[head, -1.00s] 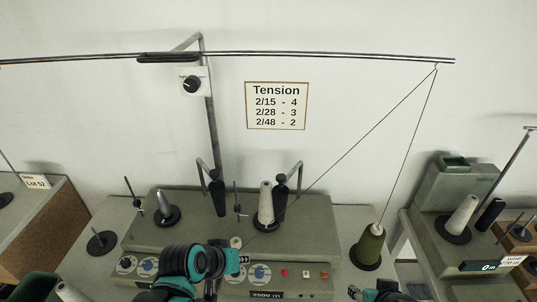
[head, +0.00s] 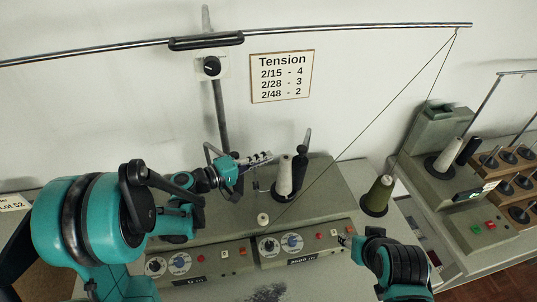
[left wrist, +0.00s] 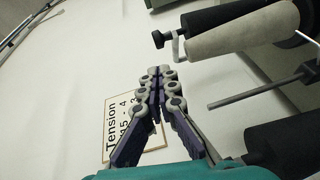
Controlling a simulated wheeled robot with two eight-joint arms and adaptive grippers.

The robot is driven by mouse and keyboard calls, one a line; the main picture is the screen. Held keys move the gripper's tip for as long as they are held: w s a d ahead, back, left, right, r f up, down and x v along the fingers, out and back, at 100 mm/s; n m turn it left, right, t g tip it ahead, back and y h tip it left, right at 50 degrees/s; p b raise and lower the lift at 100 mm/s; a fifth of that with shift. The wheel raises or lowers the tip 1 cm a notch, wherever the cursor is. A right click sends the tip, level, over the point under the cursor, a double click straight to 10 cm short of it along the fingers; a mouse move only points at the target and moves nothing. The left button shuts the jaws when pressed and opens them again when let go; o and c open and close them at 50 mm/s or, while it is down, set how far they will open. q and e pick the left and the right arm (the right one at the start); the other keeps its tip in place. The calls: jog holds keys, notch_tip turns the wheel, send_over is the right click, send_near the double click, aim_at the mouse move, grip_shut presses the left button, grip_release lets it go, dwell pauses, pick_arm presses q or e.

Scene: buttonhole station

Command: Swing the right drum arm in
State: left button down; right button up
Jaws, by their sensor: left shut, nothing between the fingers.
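The right drum arm carries a black drum (head: 300,166) that stands beside the white cone (head: 285,176) on the winder (head: 325,200); I cannot tell whether they touch. In the left wrist view the black drum (left wrist: 215,17) and the white cone (left wrist: 245,32) lie side by side at upper right. My left gripper (head: 268,157) is shut and empty, just left of the cone in the head view. It also shows in the left wrist view (left wrist: 160,76), apart from the drum. My right gripper (head: 344,239) is low, near the front panel; its fingers are too small to judge.
A guide post (left wrist: 255,92) sticks up near my left gripper. My left arm hides the winder's left part. Another machine (head: 455,195) stands at right.

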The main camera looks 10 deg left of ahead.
pick_arm(q)
jog(key=b+x, duration=0.1)
jog(key=x, duration=0.7)
jog(key=shift+w+d, duration=0.1)
jog(key=shift+d, duration=0.1)
pick_arm(e)
jog(key=shift+f, duration=0.6)
